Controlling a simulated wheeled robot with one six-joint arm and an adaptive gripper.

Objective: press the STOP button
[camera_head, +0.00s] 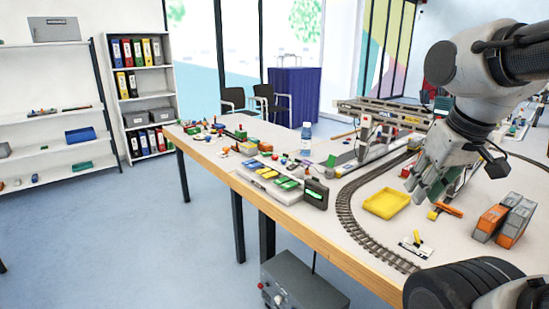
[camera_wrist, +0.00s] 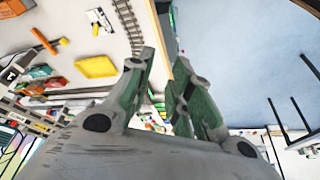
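My gripper (camera_head: 424,190) hangs over the right part of the table (camera_head: 303,224), above and right of the yellow tray. In the wrist view its two green-padded fingers (camera_wrist: 166,58) stand apart with nothing between them. A pale panel (camera_head: 268,184) with green and yellow blocks or buttons lies near the table's front edge. A small dark box (camera_head: 315,193) with a green display stands at its right end. I cannot make out a STOP label or tell which of these is the STOP button. My gripper is well to the right of both.
A yellow tray (camera_head: 387,203) sits inside the curved railway track (camera_head: 352,222). Orange-grey containers (camera_head: 503,219) stand at the right. A gantry crane (camera_head: 385,114) spans the table behind. A blue-capped bottle (camera_head: 306,139) stands beyond the panel. A grey box (camera_head: 300,283) is below the table edge.

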